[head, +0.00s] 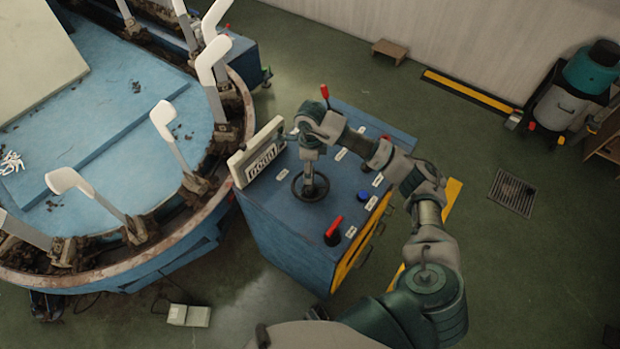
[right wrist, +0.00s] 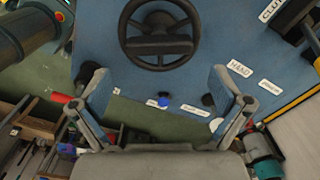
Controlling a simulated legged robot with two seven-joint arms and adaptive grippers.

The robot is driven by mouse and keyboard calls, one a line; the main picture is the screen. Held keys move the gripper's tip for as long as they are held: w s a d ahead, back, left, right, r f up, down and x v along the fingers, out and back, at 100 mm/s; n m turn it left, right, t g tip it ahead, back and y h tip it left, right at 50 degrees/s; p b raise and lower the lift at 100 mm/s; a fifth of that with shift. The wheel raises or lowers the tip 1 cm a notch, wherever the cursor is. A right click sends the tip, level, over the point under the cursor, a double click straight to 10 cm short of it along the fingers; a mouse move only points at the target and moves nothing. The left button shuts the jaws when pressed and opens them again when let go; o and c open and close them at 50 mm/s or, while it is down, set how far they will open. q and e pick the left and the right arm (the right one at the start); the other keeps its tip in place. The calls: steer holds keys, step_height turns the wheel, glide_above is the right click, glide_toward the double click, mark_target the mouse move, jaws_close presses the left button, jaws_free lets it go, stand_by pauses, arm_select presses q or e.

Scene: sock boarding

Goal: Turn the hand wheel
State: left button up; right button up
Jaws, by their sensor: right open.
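The hand wheel (head: 294,187) is a small dark wheel with spokes on the sloping top of a blue control cabinet (head: 270,217). In the right wrist view the wheel (right wrist: 160,46) is at the top centre, beyond my fingertips. My right gripper (head: 309,163) hangs over the wheel in the head view and hides part of it. In the right wrist view its two fingers (right wrist: 158,82) are spread wide with nothing between them. I cannot tell how high they are above the wheel. My left gripper is in no view.
The cabinet top also carries a red lever (head: 325,92), a red handle (head: 334,227), a blue knob (head: 364,196) and a white sign (head: 258,158). A round blue machine (head: 150,130) with white sock forms (head: 70,182) stands at the left.

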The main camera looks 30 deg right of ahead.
step_height(320, 180, down, 7)
stand_by(0.3)
steer(key=shift+c, duration=0.3)
steer(key=c, duration=0.7)
